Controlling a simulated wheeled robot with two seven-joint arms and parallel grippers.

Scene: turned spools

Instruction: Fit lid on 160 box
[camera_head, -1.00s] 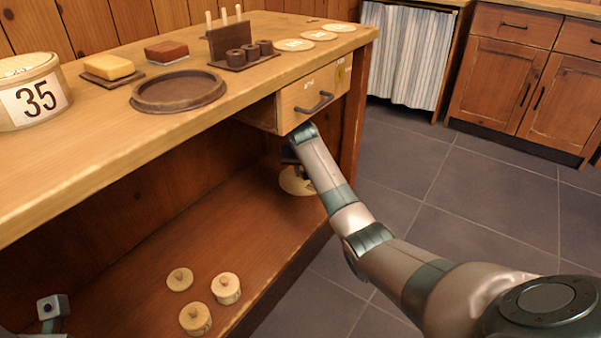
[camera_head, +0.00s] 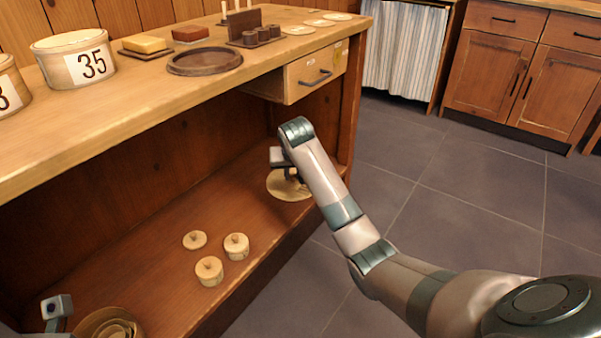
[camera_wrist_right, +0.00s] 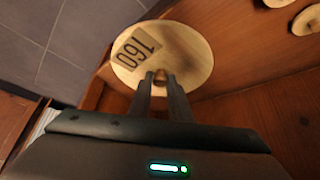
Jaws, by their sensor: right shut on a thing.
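The lid (camera_head: 286,192) is a flat pale wooden disc with a small knob. In the right wrist view the lid (camera_wrist_right: 192,48) carries a label reading 160. My right gripper (camera_wrist_right: 161,82) is shut on the lid's knob. In the head view my right gripper (camera_head: 290,174) is mostly hidden by its arm, and the lid shows below it, over the lower shelf. I cannot tell whether the lid touches the shelf. No box labelled 160 can be made out. A grey part of my left arm shows at the lower left, its fingers out of sight.
A box marked 35 (camera_head: 74,61) and a partly cut-off box (camera_head: 10,88) stand on the worktop. A brown round tray (camera_head: 205,62) lies beside them. Three small knobbed wooden pieces (camera_head: 209,271) and round nested containers (camera_head: 100,320) are on the lower shelf. A drawer (camera_head: 316,72) sits above.

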